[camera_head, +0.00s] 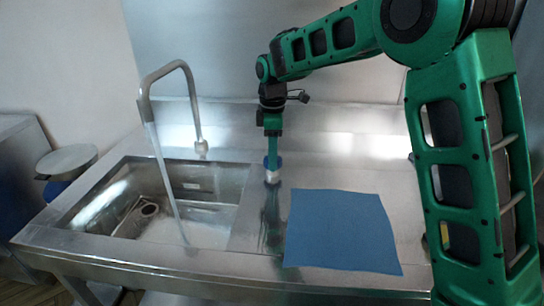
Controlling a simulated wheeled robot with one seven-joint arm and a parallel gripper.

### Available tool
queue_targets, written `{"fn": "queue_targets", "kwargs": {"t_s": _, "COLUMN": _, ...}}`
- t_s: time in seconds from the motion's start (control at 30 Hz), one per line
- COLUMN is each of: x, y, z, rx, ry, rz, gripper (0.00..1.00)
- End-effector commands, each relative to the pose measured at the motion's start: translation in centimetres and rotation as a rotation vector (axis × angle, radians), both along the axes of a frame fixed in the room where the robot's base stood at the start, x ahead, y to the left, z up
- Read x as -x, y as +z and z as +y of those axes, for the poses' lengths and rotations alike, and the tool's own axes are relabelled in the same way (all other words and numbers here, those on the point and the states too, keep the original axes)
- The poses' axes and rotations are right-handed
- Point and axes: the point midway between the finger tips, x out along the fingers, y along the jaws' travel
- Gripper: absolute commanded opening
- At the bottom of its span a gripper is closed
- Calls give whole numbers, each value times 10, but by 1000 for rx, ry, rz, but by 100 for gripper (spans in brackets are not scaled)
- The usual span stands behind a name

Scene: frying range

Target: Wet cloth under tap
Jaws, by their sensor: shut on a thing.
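A blue cloth (340,232) lies flat on the steel counter, right of the sink. The tap (176,67) has a bent spout over the sink (100,212). A thin stream of water (165,180) runs from its mouth down into the basin. My gripper (272,156) points down at the back of the counter, between sink and cloth. It is shut on a small blue-topped knob (272,177) with a metal base that stands on the counter. The fingertips are small and partly hidden at the knob. The cloth is apart from my gripper.
A round lidded bin or stool (66,160) stands left of the sink. A wall panel (230,50) rises behind the counter. My green arm covers the right side.

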Motion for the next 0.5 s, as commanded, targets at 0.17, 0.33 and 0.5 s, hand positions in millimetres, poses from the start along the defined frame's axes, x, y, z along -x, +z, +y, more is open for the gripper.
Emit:
{"fn": "queue_targets", "kwargs": {"t_s": 0.17, "x": -3, "y": 2, "z": -3, "rx": 0, "ry": -9, "rz": -8, "gripper": 62}}
{"fn": "queue_targets", "kwargs": {"t_s": 0.33, "x": -2, "y": 1, "z": -2, "rx": -1, "ry": -6, "rz": -5, "gripper": 62}}
{"fn": "queue_targets", "kwargs": {"t_s": 0.5, "x": -2, "y": 6, "z": -1, "rx": -1, "ry": -5, "rz": -4, "gripper": 62}}
